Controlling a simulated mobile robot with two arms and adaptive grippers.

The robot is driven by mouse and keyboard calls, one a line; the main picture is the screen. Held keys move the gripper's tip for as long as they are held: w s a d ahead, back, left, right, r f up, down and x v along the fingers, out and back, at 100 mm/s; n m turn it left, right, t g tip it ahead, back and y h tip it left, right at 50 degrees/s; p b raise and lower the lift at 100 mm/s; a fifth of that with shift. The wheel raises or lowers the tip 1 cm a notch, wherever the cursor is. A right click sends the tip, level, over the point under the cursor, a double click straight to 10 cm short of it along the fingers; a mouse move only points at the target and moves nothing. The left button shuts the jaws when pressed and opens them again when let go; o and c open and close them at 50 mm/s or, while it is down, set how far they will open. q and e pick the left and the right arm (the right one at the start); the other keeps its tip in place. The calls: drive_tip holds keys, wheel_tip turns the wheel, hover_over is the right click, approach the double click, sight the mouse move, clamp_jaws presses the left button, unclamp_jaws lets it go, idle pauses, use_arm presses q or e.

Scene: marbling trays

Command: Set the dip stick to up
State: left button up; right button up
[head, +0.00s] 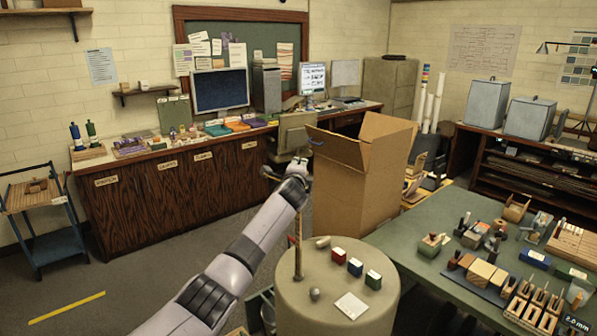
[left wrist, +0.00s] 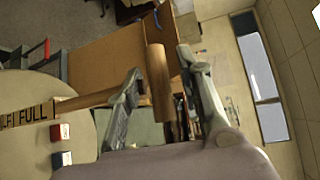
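The dip stick (head: 298,250) is a thin wooden stick standing upright at the left of a round pale table (head: 330,312). In the left wrist view the stick, with black "FULL" lettering, ends in a wooden crosswise handle (left wrist: 159,85). My left gripper (left wrist: 165,98) has its fingers spread, with the handle between them; a gap shows on both sides. In the head view this gripper (head: 288,172) is above the table's far left side. My right gripper is not in view.
Red (head: 338,256), blue (head: 355,267) and green (head: 373,280) blocks, a grey ball (head: 315,294) and a white card (head: 351,306) lie on the round table. A tall open cardboard box (head: 355,195) stands behind it. A green worktable (head: 425,245) with many small items is at right.

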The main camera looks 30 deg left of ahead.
use_arm(q)
drive_tip(key=v, duration=1.2)
idle(0.3)
drive_tip(key=shift+f, duration=0.15)
